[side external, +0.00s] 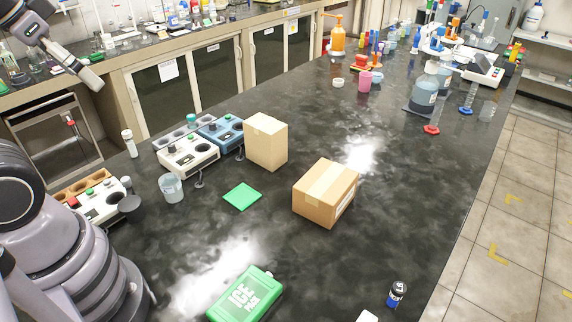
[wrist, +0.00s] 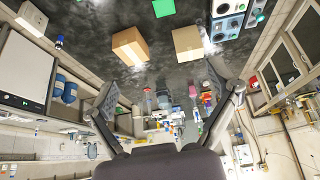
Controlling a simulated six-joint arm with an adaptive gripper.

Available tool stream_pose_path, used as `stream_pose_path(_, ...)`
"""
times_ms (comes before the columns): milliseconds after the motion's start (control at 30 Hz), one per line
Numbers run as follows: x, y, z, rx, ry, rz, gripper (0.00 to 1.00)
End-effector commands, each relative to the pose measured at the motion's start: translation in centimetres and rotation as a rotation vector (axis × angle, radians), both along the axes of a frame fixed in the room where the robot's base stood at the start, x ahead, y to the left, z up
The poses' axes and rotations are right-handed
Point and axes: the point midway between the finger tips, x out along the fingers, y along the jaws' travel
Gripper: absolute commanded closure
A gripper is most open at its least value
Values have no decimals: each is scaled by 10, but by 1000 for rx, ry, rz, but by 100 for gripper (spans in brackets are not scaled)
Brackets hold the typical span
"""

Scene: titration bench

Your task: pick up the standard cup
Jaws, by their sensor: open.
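A clear cup (side external: 171,187) stands upright on the dark bench, left of the green square, in front of the white instrument. It is the likeliest standard cup, but I see no label to confirm it. A pink cup (side external: 365,82) stands farther back on the bench. My gripper (side external: 92,80) is at the upper left in the side view, raised and well away from the clear cup. In the wrist view my gripper (wrist: 166,92) has its two fingers spread apart with nothing between them. I cannot make out the clear cup in the wrist view.
White (side external: 188,153) and blue (side external: 221,131) instruments stand behind the clear cup. Two cardboard boxes (side external: 266,141) (side external: 325,192) stand to its right. A green square (side external: 242,196) lies flat, and a green ice pack (side external: 245,294) is at the front. The bench between them is clear.

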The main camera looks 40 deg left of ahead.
Motion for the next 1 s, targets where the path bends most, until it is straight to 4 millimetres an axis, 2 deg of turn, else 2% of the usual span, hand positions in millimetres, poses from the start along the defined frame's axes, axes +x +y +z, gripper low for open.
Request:
stream_pose_path(200, 0, 0, -1, 3, 7, -1, 12)
stream_pose_path(333, 5, 5, -12, 44, 100, -10, 12)
stream_pose_path(467, 14, 18, -38, 153, 312, -35, 12)
stream_pose_path(667, 29, 44, -80, 416, 678, -111, 12)
stream_pose_path(1000, 66, 80, -144, 972, 1141, -343, 12)
